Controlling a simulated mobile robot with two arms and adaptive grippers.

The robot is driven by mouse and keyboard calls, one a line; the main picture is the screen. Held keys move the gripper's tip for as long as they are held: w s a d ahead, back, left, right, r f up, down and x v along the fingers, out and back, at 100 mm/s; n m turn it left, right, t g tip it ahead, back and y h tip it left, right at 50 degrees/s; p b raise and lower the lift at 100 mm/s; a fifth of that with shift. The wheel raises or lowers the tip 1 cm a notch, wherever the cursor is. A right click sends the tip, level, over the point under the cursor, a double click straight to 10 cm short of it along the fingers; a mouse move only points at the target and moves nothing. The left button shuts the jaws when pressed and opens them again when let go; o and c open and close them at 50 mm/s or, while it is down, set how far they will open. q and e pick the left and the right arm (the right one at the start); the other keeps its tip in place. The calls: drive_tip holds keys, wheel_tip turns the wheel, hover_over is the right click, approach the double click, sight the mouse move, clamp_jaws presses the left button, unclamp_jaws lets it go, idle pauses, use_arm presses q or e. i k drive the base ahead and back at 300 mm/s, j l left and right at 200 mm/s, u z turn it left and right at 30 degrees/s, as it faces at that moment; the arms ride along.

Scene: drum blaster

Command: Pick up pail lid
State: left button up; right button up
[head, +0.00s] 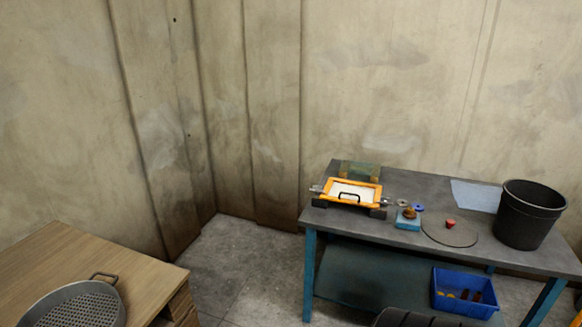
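A flat, round, dark grey disc (464,240), which looks like the pail lid, lies on the workbench top (340,219) at the right. A small red piece (450,223) is on the disc; I cannot tell whether it is a knob or a loose object. A black pail (527,222) stands upright just right of the disc, open at the top. Neither of my grippers is in view.
An orange-framed tray (351,183), a small blue block (408,220) and a pale sheet (476,196) are on the workbench. A blue bin (449,304) sits on the shelf below. A wooden cabinet (110,250) holding a perforated pan (78,308) stands left. Floor between shows clear.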

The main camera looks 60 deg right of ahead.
sight(447, 230)
drive_tip(key=z, duration=3.3)
